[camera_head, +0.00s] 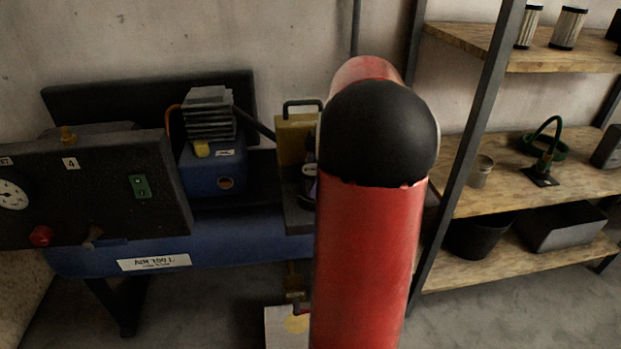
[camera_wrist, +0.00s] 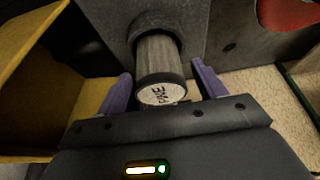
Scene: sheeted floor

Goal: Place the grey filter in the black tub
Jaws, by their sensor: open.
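The grey filter (camera_wrist: 158,56) has pleated sides and a black end cap with a white label. In the wrist view it stands out from a round opening in a dark grey housing. My gripper (camera_wrist: 161,72) is open, with one purple finger on each side of the filter and a gap showing at both sides. In the head view my red arm hides the filter and most of my gripper. A black tub (camera_head: 478,238) stands on the lowest wooden shelf at the right.
A blue compressor (camera_head: 215,240) with a dark control panel (camera_head: 115,190) stands at the left. A yellow-topped unit (camera_head: 297,135) is beside my arm. The shelf rack (camera_head: 480,110) holds two pale filters (camera_head: 568,28), a green hose (camera_head: 550,140) and a grey bin (camera_head: 560,230).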

